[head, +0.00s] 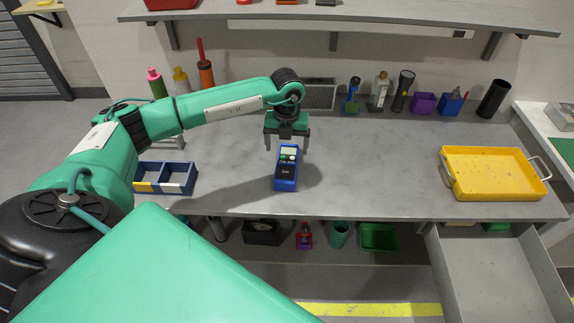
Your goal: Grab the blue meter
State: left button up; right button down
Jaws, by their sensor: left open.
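The blue meter (286,177) lies on the grey workbench, near the middle, with its pale screen at the far end and dark lettered face toward me. My left gripper (286,147) is open just above the meter's far end, its fingers pointing down, one to each side of the screen end. From this view I cannot tell how far above the meter the fingertips are, or whether they touch it. My right gripper does not show.
A blue divided bin (166,191) stands left of the meter. A yellow tray (493,198) with handles sits at the right. Bottles and tools line the back edge. An open drawer (490,280) juts out at the lower right. The bench (370,165) between meter and tray is clear.

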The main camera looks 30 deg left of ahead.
aim_at(287, 162)
pick_arm(q)
notch_tip(287, 162, down, 5)
jog(key=shift+r+p, duration=0.15)
jog(key=shift+p, duration=0.25)
jog(key=shift+w+a+f+p, duration=0.1)
jog(key=shift+w+f+p, duration=0.1)
jog(key=shift+f+p, duration=0.3)
jog(key=f, duration=0.1)
jog(key=f+p, duration=0.1)
jog(key=f, duration=0.1)
jog(key=shift+w+a+f, duration=0.15)
jog(key=shift+w+a, duration=0.05)
jog(key=shift+w, duration=0.1)
jog(key=shift+f, duration=0.5)
jog(key=c, duration=1.2)
jog(key=shift+o, duration=0.2)
jog(key=shift+r, duration=0.1)
